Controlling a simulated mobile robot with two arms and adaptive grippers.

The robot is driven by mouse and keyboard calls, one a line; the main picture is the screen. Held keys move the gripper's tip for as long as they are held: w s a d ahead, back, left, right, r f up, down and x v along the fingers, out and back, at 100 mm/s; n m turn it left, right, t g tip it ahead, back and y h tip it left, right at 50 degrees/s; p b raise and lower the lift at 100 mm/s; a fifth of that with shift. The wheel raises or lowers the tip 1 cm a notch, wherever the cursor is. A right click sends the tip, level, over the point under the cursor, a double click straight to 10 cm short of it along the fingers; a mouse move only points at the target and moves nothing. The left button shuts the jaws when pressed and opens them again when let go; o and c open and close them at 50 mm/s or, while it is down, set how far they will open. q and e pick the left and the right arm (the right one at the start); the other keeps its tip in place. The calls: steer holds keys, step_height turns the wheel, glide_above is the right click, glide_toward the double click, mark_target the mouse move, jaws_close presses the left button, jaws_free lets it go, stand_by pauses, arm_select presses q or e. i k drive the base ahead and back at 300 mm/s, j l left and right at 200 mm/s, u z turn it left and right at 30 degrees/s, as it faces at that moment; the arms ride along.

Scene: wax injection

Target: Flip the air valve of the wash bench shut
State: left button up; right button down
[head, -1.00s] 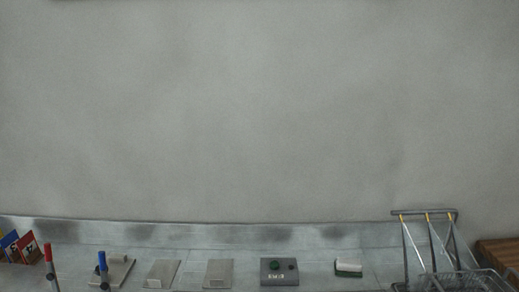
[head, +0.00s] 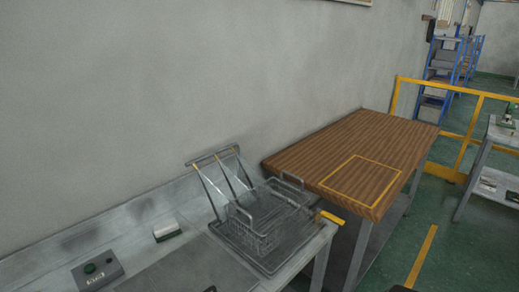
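The wash bench (head: 150,208) is a grey metal bench along the wall, running from the lower left to the middle of the head view. A yellow lever (head: 331,218) sticks out at its right end, near the front corner. It looks like a valve handle, but its mount is hidden and I cannot tell its open or shut position. Neither gripper can be made out in the head view. Small dark shapes at the bottom edge are too cut off to identify.
A wire basket (head: 240,237) stands in a tray on the bench by a metal rack (head: 213,156). A button box (head: 98,270) and white-topped brush (head: 167,230) lie left. A wooden table (head: 300,158) stands right, beyond a gap. Yellow railing (head: 462,92) and green floor (head: 440,215) lie farther right.

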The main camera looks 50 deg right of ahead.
mark_target(340, 222)
steer(key=z, duration=2.05)
